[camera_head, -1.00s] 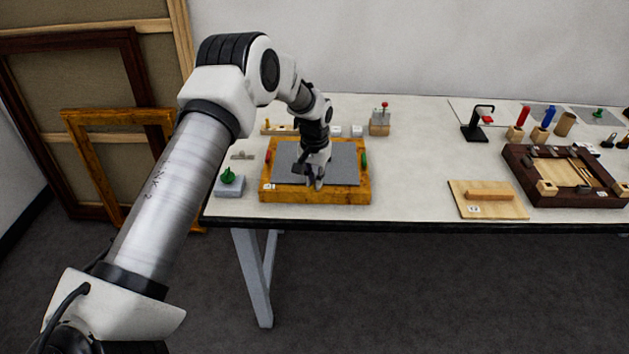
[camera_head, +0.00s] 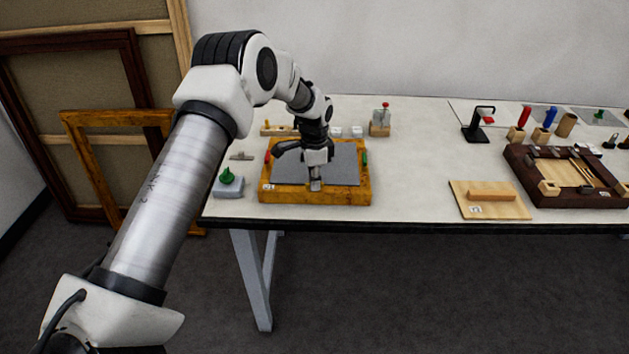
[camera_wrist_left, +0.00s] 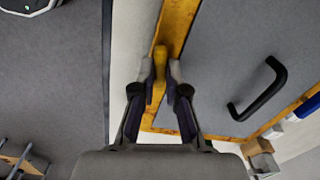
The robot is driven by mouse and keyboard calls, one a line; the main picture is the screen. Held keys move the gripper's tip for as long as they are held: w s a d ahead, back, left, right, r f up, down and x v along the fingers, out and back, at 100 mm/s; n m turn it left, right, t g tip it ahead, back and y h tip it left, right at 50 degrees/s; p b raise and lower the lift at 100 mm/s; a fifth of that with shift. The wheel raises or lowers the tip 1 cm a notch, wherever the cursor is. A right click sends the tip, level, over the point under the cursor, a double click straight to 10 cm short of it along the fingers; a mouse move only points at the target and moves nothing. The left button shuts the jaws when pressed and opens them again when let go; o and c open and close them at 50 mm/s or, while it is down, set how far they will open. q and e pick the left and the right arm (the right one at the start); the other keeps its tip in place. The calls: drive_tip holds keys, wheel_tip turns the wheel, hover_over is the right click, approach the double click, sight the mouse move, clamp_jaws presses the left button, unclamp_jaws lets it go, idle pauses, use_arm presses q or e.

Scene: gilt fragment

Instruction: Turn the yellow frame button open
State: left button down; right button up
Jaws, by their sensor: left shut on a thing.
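The yellow button (camera_wrist_left: 160,60) sits on the front rail of the gilt frame (camera_wrist_left: 176,30), between the fingertips of my left gripper (camera_wrist_left: 161,78) in the left wrist view. The gripper is shut on it. In the head view my left gripper (camera_head: 315,185) points down at the middle of the front rail of the gilt frame (camera_head: 350,197), and it hides the button there. The frame lies flat around a grey panel (camera_head: 342,168). A black handle (camera_wrist_left: 262,95) on the panel shows in the left wrist view. My right gripper is not in view.
A red button (camera_head: 267,157) and a green button (camera_head: 364,158) sit on the frame's side rails. A grey block with a green knob (camera_head: 228,182) stands left of the frame. A board with a wooden bar (camera_head: 490,195) lies right; the table between is clear.

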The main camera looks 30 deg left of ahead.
use_arm(q)
drive_tip(key=shift+m, duration=1.2)
drive_tip(key=c, duration=1.2)
unclamp_jaws()
drive_tip(key=shift+r, duration=0.1)
wheel_tip(320, 180, up, 12)
